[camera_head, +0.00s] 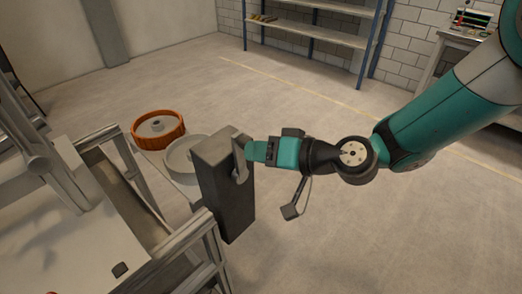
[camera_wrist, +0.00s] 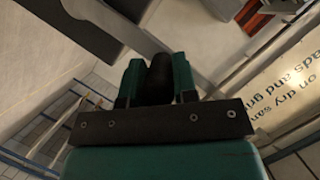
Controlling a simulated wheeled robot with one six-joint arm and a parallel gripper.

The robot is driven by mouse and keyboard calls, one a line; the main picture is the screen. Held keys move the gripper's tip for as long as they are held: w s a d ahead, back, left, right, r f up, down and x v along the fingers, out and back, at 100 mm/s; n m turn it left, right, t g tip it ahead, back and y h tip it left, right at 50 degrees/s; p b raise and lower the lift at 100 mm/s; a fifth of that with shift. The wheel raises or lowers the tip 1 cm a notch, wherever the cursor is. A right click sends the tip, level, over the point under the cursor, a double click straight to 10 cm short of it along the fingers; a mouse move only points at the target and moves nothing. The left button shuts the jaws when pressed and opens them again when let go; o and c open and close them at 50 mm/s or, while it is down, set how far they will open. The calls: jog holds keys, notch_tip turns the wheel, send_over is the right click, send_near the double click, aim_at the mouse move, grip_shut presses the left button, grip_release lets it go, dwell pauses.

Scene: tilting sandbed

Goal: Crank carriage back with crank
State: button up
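The crank is a flat grey metal arm (camera_head: 240,160) on the near-right face of a dark upright post (camera_head: 226,190). In the wrist view the crank arm (camera_wrist: 118,28) runs diagonally to a dark round handle (camera_wrist: 159,72). My gripper (camera_head: 252,151) reaches the crank from the right. In the wrist view its two teal fingers (camera_wrist: 158,84) stand on either side of the handle, with no clear gap, so it looks shut on it. The handle is hidden in the head view. I cannot pick out the carriage for certain.
A grey frame with rails (camera_head: 180,262) and a pale panel fills the lower left. Shelving (camera_head: 315,35) stands at the back. The floor to the right is clear.

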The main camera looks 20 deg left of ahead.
grip_shut()
jog(key=shift+s+a+f+n+b, duration=0.2)
jog(key=shift+s+n+b, duration=0.15)
jog(key=shift+b, duration=0.4)
jog(key=shift+s+r, duration=0.15)
jog(key=o, duration=0.9)
grip_release()
jog(key=shift+c, duration=0.2)
jog(key=shift+d+r, duration=0.1)
jog(key=shift+d, duration=0.5)
jog(key=b+v, duration=0.5)
jog(key=v, duration=1.1)
jog(key=shift+s+r, duration=0.15)
jog(key=shift+r, duration=0.15)
jog(key=shift+d, duration=0.1)
